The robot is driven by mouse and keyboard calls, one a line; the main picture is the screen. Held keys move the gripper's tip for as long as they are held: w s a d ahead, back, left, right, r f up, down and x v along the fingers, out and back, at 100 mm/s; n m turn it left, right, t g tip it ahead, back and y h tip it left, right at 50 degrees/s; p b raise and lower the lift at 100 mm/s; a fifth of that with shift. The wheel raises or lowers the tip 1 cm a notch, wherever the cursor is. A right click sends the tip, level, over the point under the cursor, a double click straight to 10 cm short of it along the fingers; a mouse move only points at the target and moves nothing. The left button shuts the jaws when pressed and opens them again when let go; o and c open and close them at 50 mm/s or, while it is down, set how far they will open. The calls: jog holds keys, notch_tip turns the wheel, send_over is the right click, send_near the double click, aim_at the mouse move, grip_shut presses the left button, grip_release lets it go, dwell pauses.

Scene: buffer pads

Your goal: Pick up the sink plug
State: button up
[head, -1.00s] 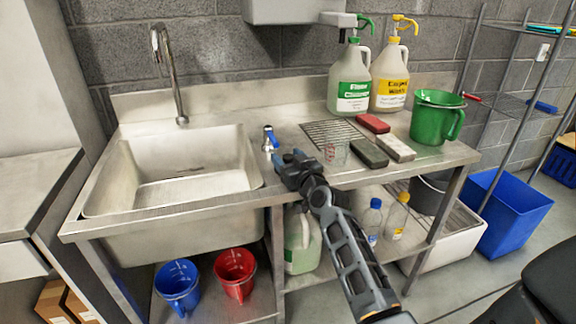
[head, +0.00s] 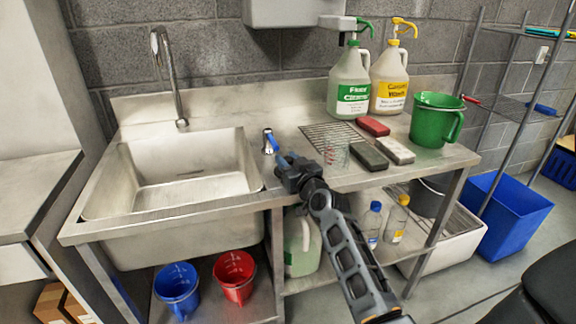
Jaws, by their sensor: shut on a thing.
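My gripper (head: 283,163) is over the front part of the steel counter, just right of the sink (head: 255,180). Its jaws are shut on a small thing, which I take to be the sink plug. The plug is hidden by the dark fingers, and its shape and colour cannot be made out. A small silver and blue fitting (head: 269,140) stands on the counter just behind the fingertips. I cannot tell from this view whether the gripper touches it.
A clear beaker (head: 336,154), dark block (head: 369,156), pale block (head: 396,151) and red block (head: 373,126) are right of my gripper.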

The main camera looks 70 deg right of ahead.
jog(key=shift+r, duration=0.15)
jog(key=shift+r, duration=0.2)
jog(key=b+v, duration=0.3)
jog(key=v, duration=1.4)
jog(key=w+a+f+n+t+y, duration=0.1)
jog(key=w+a+f+n+y, duration=0.1)
jog(key=w+a+f+y, duration=0.3)
jog(key=w+a+f+n+t+p, duration=0.1)
jog(key=w+a+f+n+t, duration=0.1)
jog(key=w+a, duration=0.6)
jog(key=w+a+f+n+t+y, duration=0.1)
jog(key=w+a+f+n+y, duration=0.1)
jog(key=w+a+f+y, duration=0.3)
jog(key=w+a+f+n+y, duration=0.1)
jog(key=w+a+f, duration=0.1)
jog(key=a, duration=0.5)
jog(key=w+a+f+n, duration=0.1)
jog(key=w+a, duration=0.2)
jog(key=a, duration=0.3)
jog(key=s+a+f, duration=0.1)
jog(key=s+f, duration=0.4)
jog(key=f, duration=0.1)
jog(key=shift+f+y+p, duration=0.25)
jog(key=shift+y+p, duration=0.15)
jog(key=shift+p, duration=0.05)
jog(key=shift+s, duration=0.1)
